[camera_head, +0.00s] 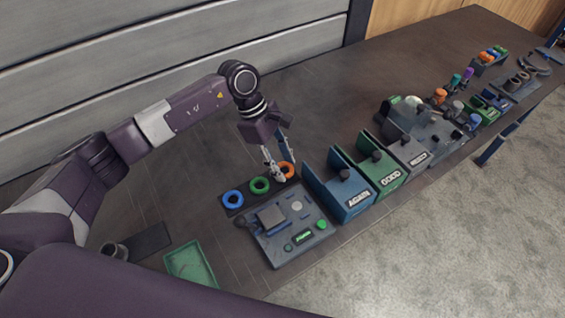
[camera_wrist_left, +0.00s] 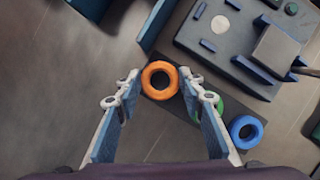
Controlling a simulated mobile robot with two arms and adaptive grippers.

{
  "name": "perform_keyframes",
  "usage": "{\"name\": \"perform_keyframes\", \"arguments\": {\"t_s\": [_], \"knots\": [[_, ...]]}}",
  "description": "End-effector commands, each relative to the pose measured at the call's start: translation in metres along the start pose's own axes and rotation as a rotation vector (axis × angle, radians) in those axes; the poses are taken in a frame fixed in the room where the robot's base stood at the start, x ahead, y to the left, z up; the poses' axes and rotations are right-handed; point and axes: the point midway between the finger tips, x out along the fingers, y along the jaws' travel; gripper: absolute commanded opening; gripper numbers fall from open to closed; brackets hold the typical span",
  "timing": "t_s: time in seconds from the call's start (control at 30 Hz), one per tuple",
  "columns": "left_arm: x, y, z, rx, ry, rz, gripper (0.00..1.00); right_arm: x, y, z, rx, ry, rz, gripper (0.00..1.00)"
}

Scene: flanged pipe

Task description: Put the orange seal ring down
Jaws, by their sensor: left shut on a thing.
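The orange seal ring (camera_head: 289,168) is between the fingertips of my left gripper (camera_head: 277,174), which is shut on it. In the left wrist view the orange ring (camera_wrist_left: 160,66) lies flat between both fingertips, its hole facing the camera. It is over the far end of a dark strip (camera_head: 232,210), in line with a green ring (camera_head: 260,185) and a blue ring (camera_head: 233,198). I cannot tell whether it touches the strip. In the wrist view the fingers partly hide the green ring (camera_wrist_left: 219,103). My right gripper is not in view.
A grey device (camera_head: 270,246) with a green button stands in front of the strip. A blue AGAIN bin (camera_head: 350,201) and a green GOOD bin (camera_head: 388,182) stand right of my gripper. A green tray (camera_head: 190,268) is at the near left. The table behind the strip is clear.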

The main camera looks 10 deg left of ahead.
Motion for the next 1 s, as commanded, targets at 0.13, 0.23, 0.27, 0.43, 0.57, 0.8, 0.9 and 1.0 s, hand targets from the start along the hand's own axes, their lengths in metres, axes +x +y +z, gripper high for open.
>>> {"name": "perform_keyframes", "arguments": {"t_s": [0.13,0.23,0.27,0.43,0.57,0.8,0.9,1.0], "knots": [[0.0089,0.0001,-0.0037,0.001,0.000,0.001,0.20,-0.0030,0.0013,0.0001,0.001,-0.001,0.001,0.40],[0.0088,0.0002,-0.0037,0.001,0.000,0.001,0.20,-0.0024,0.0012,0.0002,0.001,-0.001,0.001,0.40],[0.0088,0.0002,-0.0037,0.001,0.000,0.001,0.20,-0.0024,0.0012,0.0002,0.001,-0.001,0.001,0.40],[0.0125,0.0002,-0.0054,0.001,0.000,0.001,0.20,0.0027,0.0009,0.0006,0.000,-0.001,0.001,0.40],[0.0107,0.0001,-0.0046,0.001,0.000,0.001,0.49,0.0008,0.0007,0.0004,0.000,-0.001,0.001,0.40],[0.0106,0.0001,-0.0046,0.001,0.000,0.001,0.54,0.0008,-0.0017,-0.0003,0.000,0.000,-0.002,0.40],[0.0093,0.0002,-0.0041,0.001,0.000,0.001,0.54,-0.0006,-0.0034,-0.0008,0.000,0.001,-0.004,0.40],[0.0050,0.0008,-0.0038,0.001,0.001,0.003,0.54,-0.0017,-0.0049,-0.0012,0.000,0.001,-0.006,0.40]]}}
